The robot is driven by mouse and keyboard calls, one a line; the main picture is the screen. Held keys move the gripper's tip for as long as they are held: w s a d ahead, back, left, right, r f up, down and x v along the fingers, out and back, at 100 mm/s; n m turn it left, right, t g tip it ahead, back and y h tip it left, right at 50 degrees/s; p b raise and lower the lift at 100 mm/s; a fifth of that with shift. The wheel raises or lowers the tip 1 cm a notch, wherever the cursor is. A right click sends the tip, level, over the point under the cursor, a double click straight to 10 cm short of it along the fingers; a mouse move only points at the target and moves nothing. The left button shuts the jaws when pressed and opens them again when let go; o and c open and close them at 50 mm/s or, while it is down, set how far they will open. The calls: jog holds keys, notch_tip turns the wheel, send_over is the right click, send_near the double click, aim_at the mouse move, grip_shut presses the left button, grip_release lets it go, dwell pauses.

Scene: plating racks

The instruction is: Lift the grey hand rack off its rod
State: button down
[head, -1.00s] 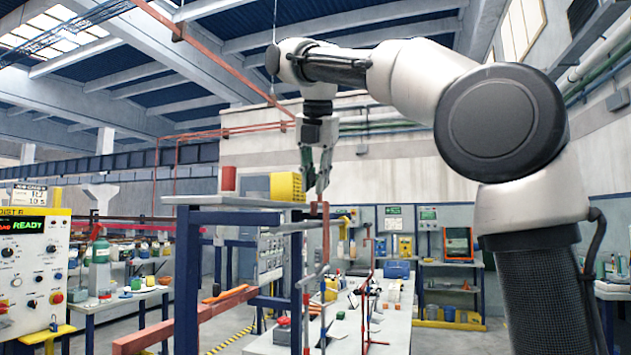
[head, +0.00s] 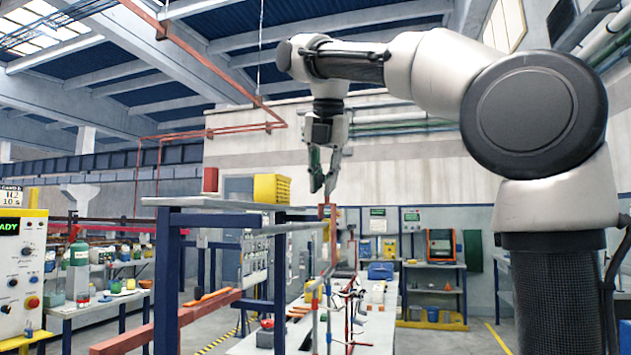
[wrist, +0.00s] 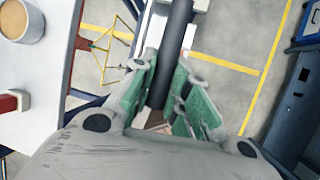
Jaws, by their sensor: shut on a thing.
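The grey hand rack (head: 316,300) hangs upright below my gripper, past the right end of the raised shelf. Its top end (head: 327,211) looks reddish. My gripper (head: 325,189) points down, with its fingertips at that top end. In the wrist view, my green-padded fingers (wrist: 170,112) are close around a dark bar. I cannot tell whether this bar is the rack or the rod. A grey rod (head: 298,227) runs along the shelf's right end near the rack's top. Whether the rack touches it is unclear.
The shelf (head: 215,218) carries a yellow bin (head: 271,188) and a red block (head: 210,179) left of my gripper. Other thin racks (head: 350,285) stand close on the right, over a long cluttered bench. A control panel (head: 20,265) stands far left.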

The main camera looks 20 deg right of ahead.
jog(key=shift+s+d, duration=0.3)
jog(key=shift+d, duration=0.05)
